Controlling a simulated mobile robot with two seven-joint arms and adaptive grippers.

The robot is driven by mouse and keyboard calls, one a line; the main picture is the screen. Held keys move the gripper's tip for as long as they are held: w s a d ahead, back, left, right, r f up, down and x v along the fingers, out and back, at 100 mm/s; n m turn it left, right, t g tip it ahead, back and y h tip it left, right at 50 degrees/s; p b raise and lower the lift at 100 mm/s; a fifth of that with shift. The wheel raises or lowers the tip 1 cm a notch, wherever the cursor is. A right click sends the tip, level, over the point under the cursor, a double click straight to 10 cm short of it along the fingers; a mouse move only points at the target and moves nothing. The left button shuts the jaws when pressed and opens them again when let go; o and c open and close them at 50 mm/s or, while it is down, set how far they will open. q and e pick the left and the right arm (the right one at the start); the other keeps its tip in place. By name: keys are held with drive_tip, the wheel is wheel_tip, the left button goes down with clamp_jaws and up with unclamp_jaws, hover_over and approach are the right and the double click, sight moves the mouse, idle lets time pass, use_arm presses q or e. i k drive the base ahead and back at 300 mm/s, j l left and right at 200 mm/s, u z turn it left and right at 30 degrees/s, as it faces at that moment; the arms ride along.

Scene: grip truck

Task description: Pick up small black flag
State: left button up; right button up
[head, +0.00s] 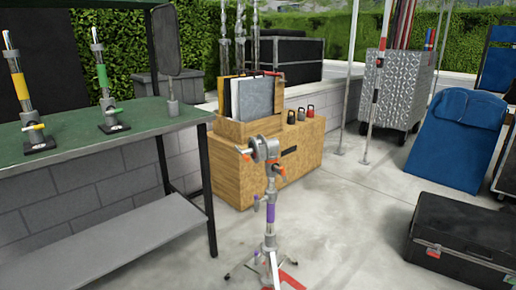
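Several thin upright panels stand in an open wooden box (245,130) on a plywood crate (224,178), near the middle of the head view. A grey panel (257,98) is in front, with black edges and a tan panel (223,95) beside it. A small dark panel (166,42) with rounded corners stands upright on a post at the far right end of the green table. I cannot tell for sure which of these dark panels is the small black flag. Neither of my grippers shows in this view.
A metal stand (270,215) with orange knobs stands in front of the crate. The green-topped table (75,140) fills the left and holds two short stands. A black case (465,240) and blue padded pieces (455,140) are at right. Concrete floor is clear between stand and case.

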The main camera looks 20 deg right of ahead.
sight(164, 19)
drive_tip(key=i+j+z, duration=0.1)
drive_tip(key=z, duration=0.35)
drive_tip(key=j+z, duration=0.15)
drive_tip(key=z, duration=0.3)
drive_tip(key=i+j+z, duration=0.1)
drive_tip(key=z, duration=0.3)
drive_tip(key=j+z, duration=0.3)
drive_tip(key=j, duration=0.25)
drive_tip(key=j+z, duration=0.3)
drive_tip(key=j, duration=0.3)
